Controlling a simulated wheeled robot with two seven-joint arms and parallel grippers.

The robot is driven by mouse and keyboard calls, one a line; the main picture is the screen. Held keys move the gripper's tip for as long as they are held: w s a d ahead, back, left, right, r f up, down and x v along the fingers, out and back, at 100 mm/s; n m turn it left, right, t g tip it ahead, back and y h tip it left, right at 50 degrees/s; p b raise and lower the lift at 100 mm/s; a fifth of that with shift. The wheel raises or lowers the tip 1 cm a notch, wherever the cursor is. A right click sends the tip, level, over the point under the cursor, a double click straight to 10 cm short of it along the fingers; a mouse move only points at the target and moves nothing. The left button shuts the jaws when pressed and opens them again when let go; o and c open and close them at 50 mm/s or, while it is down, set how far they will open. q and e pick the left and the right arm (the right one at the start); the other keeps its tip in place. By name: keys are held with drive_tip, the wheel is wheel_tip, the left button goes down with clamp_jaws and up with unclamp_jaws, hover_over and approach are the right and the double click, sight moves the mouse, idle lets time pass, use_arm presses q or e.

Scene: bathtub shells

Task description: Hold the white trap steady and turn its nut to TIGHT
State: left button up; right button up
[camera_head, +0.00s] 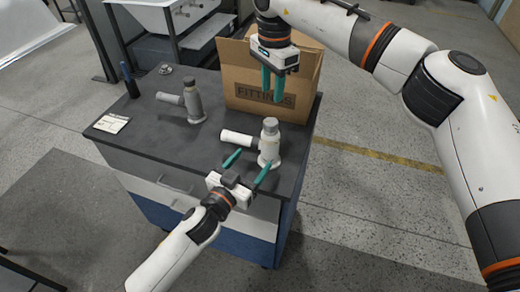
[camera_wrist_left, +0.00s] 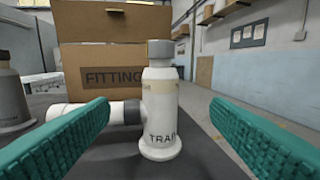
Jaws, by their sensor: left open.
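The white trap (camera_head: 268,152) stands upright near the front right of the dark bench top, with a side pipe pointing left. Its grey nut (camera_head: 270,124) sits on top; the nut also shows in the left wrist view (camera_wrist_left: 160,49). "TRAP" lettering, partly legible, is on the trap's body (camera_wrist_left: 160,115) there. My left gripper (camera_head: 258,157) is open in front of the trap, its teal fingers spread to either side and apart from the body. My right gripper (camera_head: 272,94) points down, empty, above and behind the trap, with a narrow gap between its fingers. A TIGHT mark is not legible.
A cardboard box marked FITTINGS (camera_head: 245,85) stands behind the trap. A grey trap (camera_head: 194,105) stands to the left. A label card (camera_head: 112,123), a dark upright tool (camera_head: 130,80) and a small metal part (camera_head: 165,70) are at the left. The bench's front middle is clear.

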sight(266, 145)
use_arm(q)
drive_tip(key=x, duration=1)
drive_tip(key=shift+w+d+f, duration=0.1)
drive_tip(key=shift+w+d, duration=0.1)
drive_tip(key=shift+w, duration=0.1)
